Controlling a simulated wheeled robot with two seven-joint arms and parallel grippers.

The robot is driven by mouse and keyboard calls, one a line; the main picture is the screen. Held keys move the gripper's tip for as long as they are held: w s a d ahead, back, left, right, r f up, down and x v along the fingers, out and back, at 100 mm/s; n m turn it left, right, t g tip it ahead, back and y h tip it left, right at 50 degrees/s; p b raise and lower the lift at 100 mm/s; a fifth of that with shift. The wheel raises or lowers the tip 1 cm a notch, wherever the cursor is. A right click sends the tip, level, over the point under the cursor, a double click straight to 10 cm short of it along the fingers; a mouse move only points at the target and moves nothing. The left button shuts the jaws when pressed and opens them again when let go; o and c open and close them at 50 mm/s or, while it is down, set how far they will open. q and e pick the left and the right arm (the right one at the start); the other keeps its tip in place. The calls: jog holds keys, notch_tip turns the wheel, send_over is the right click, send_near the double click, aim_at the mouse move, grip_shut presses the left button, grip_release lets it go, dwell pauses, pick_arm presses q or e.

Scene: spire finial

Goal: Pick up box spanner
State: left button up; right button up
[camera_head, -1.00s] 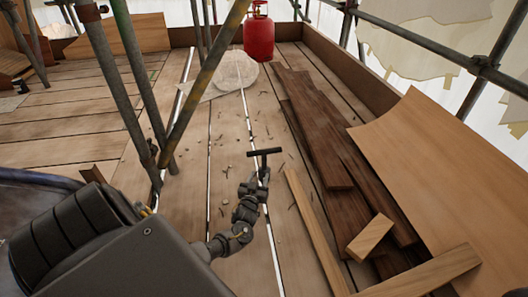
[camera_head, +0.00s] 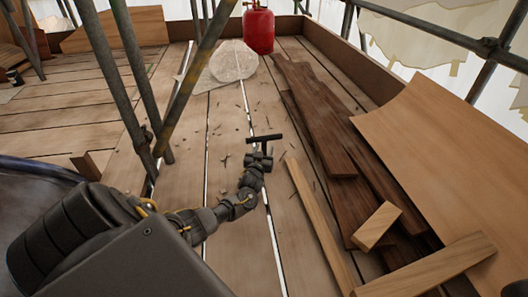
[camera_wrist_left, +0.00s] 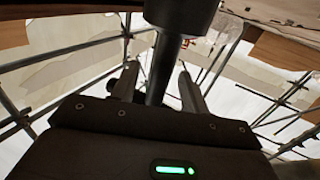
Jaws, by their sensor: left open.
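A dark T-shaped tool, which looks like the box spanner, shows its crossbar (camera_head: 264,138) at the tip of my left arm in the head view. My left gripper (camera_head: 259,158) is open just below that crossbar. In the left wrist view, a dark cylinder narrowing to a shaft (camera_wrist_left: 163,70) runs down between the spread fingers of my left gripper (camera_wrist_left: 158,84). Whether the fingers touch the shaft cannot be told. The lower end of the tool is hidden. My right gripper is not in view.
Dark planks (camera_head: 318,120), a loose wood block (camera_head: 376,226) and a curved wooden sheet (camera_head: 450,160) lie on the right. Scaffold poles (camera_head: 139,85) stand on the left. A red gas cylinder (camera_head: 258,32) is at the back. Small debris lies on the plank floor.

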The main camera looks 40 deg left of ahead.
pick_arm(q)
jog(key=shift+w+a+f, duration=0.1)
jog(key=shift+w+a, duration=0.15)
jog(key=shift+w, duration=0.2)
jog(key=shift+w+a+r, duration=0.1)
jog(key=shift+w+r, duration=0.05)
jog(key=shift+r, duration=0.05)
jog(key=shift+c, duration=0.5)
grip_shut()
jog(key=shift+r, duration=0.15)
